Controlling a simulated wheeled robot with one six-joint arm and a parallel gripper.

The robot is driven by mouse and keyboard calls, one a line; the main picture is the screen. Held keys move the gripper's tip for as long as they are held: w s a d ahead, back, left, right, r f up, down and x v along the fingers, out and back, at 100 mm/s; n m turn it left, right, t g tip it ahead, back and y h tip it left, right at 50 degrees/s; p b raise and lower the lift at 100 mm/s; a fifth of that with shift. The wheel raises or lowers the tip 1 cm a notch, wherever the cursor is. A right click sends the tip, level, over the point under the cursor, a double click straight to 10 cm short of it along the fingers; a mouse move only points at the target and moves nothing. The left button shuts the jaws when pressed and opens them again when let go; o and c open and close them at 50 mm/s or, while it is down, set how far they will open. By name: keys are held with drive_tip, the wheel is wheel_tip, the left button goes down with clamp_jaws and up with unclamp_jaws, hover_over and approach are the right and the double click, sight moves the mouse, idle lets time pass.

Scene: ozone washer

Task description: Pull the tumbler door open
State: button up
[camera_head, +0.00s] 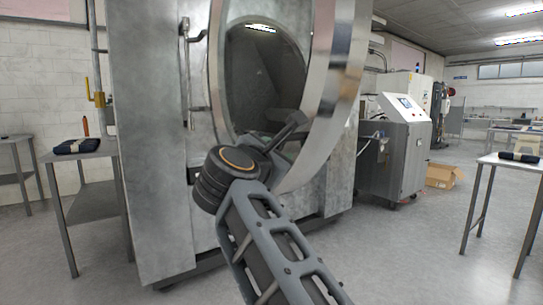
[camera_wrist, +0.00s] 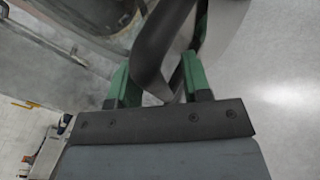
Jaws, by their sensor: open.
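The tumbler door (camera_head: 335,75) is a round door with a thick shiny metal rim. In the head view it stands swung out to the right from the round dark opening (camera_head: 262,75) of the big grey machine. In the wrist view a dark curved bar (camera_wrist: 158,45), apparently the door handle, passes between the two green fingers of my gripper (camera_wrist: 158,70). The jaws are open around the bar, and I cannot tell whether either finger touches it. In the head view my wrist and arm hide the lower edge of the opening, and the gripper is hard to make out.
A steel table (camera_head: 85,152) with a dark folded cloth stands left of the machine. A control cabinet (camera_head: 405,150) with a screen stands to the right, near a cardboard box (camera_head: 440,176). Another table (camera_head: 515,165) is at far right. The floor (camera_head: 410,250) between is clear.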

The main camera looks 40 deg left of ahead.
drive_tip(key=b+v, duration=0.2)
drive_tip(key=v, duration=1.1)
drive_tip(key=shift+s+d, duration=0.2)
drive_tip(key=shift+s, duration=0.2)
